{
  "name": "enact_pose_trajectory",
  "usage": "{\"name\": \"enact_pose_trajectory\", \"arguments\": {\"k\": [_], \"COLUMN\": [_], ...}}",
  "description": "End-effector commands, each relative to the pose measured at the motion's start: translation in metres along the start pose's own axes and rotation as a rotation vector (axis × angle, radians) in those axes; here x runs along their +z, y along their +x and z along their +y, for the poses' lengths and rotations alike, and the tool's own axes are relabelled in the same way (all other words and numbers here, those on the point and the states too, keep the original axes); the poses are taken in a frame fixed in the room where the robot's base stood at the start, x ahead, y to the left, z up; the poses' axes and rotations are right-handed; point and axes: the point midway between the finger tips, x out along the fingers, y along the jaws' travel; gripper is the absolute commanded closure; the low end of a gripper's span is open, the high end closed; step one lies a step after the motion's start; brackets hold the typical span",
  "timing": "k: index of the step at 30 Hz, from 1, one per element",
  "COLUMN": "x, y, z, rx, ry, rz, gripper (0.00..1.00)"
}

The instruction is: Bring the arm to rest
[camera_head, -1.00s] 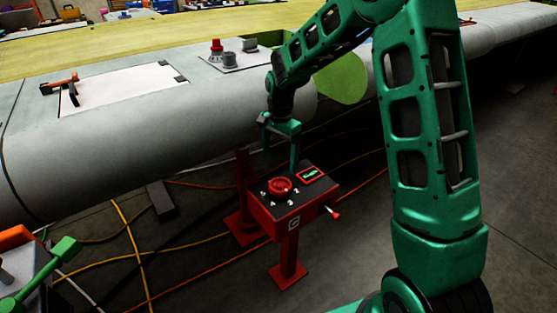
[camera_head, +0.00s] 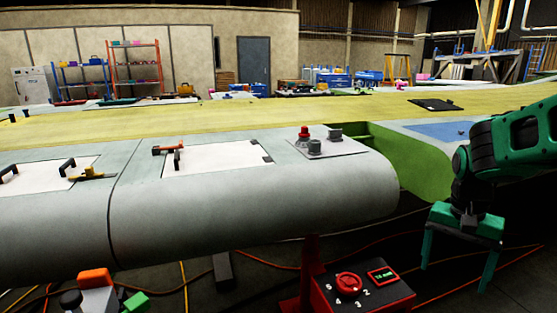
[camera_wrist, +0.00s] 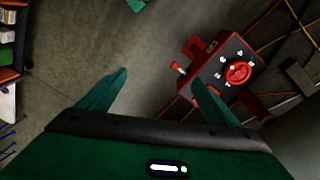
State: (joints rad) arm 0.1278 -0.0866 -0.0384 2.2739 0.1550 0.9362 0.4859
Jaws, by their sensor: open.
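My gripper (camera_head: 456,262) hangs from my green arm at the right of the head view, with its two fingers spread and nothing between them. It is to the right of a red control box (camera_head: 325,292) with a red dial (camera_head: 348,284) and a small green-lit display (camera_head: 383,275). In the wrist view my open fingers (camera_wrist: 155,95) point toward the floor. The red box also shows there (camera_wrist: 225,70), beyond the right fingertip and apart from it as far as I can tell.
A long grey wing (camera_head: 215,215) with white panels and a yellow top (camera_head: 250,118) spans the view behind the box. Cables (camera_head: 183,280) lie on the floor. Shelves (camera_head: 135,68) and benches stand far back. Bare floor (camera_wrist: 110,40) shows below my gripper.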

Motion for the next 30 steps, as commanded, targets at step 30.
{"name": "enact_pose_trajectory", "arguments": {"k": [30], "x": [0.121], "y": [0.001], "z": [0.144], "rx": [-0.085], "ry": [-0.222], "rz": [-0.054], "gripper": [0.15]}}
